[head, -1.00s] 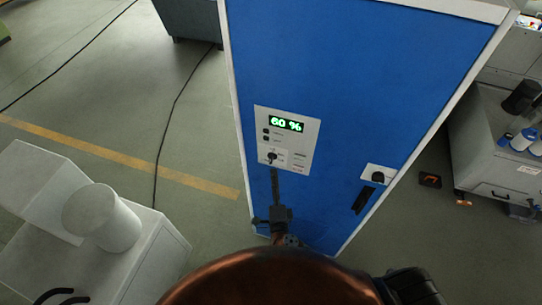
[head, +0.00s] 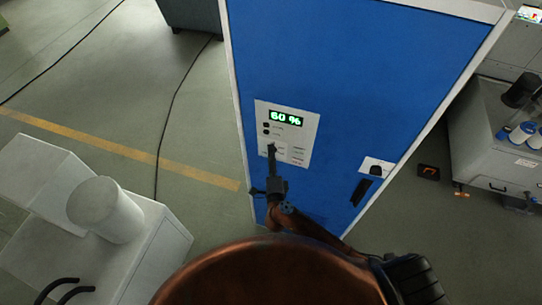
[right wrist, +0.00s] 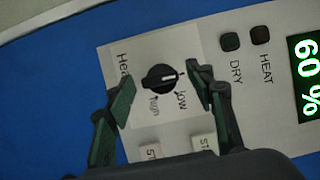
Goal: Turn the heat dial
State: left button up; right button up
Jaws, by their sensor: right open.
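My right gripper (right wrist: 160,83) is open, with one finger on each side of the dial and a visible gap to both. In the head view the right gripper (head: 271,150) covers the dial. My left gripper is not in view.
A lit green display (head: 286,118) reads 60 %. Two dark buttons, HEAT (right wrist: 261,36) and DRY (right wrist: 230,41), sit beside it. The cabinet has a black handle (head: 361,192) at its lower right. A white machine (head: 120,250) stands at the left.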

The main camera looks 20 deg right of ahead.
jog(key=shift+c, duration=0.5)
jog(key=c, duration=1.1)
jog(key=shift+o, duration=0.2)
jog(key=shift+f, duration=0.1)
jog(key=shift+a+f+m+t+h+b, duration=0.1)
jog(key=shift+m+t+h+b, duration=0.5)
jog(key=shift+m+b, duration=2)
jog(key=shift+f+m+t+h+b, duration=0.2)
jog(key=shift+m+h+b, duration=0.65)
jog(key=shift+m+b, duration=1.75)
jog(key=shift+a+r+m+t+h+b, duration=0.1)
jog(key=shift+m+t+h+b, duration=0.55)
jog(key=shift+m+b, duration=1.95)
jog(key=shift+n+b, duration=1)
